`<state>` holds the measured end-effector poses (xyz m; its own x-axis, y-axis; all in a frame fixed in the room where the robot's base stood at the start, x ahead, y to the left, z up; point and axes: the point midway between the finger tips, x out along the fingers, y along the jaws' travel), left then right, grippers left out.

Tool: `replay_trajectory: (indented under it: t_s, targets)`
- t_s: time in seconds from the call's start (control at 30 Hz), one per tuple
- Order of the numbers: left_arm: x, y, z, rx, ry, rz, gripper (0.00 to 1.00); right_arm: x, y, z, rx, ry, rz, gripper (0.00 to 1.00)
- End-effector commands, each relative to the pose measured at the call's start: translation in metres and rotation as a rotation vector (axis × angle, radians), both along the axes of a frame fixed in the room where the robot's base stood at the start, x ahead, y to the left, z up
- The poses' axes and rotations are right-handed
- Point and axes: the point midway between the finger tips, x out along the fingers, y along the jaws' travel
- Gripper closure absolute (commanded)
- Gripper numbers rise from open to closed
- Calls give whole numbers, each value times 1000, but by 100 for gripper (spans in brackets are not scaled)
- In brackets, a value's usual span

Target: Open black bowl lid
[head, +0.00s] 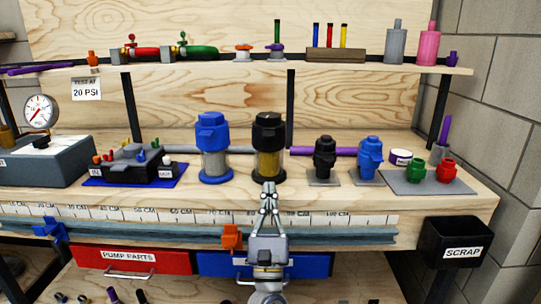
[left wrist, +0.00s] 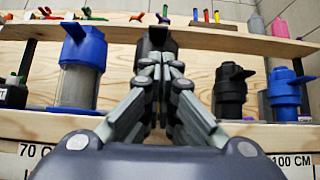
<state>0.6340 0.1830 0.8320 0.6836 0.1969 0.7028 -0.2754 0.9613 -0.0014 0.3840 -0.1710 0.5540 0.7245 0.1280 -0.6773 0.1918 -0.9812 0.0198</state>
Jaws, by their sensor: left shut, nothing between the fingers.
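The black-lidded filter bowl stands upright on the workbench, with its black lid (head: 268,127) on top and a clear bowl with yellowish contents (head: 269,163) below. My left gripper (head: 268,187) is in front of and below it in the head view, fingers together and empty. In the left wrist view the gripper (left wrist: 160,62) points at the filter, and the black lid (left wrist: 157,40) shows just above the fingertips. The fingers hide most of the bowl there. I cannot tell whether the fingertips touch it. My right gripper is not in view.
A blue-lidded filter (head: 213,147) stands to the left. A small black filter (head: 324,158) and a small blue one (head: 369,158) stand to the right. A ruler strip and rail (head: 200,233) run along the bench front. A shelf (head: 200,66) is above.

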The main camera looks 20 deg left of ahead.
Motion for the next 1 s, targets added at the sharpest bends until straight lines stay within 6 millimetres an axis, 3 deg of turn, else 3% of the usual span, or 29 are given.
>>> replay_trajectory:
  t_s: [0.17,0.6,1.0]
  targets:
    - [8,2,11,4,-6,4,100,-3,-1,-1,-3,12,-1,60]
    - [58,17,62,2,-4,1,100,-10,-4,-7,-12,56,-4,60]
    - [68,19,71,2,-2,0,100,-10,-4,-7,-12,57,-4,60]
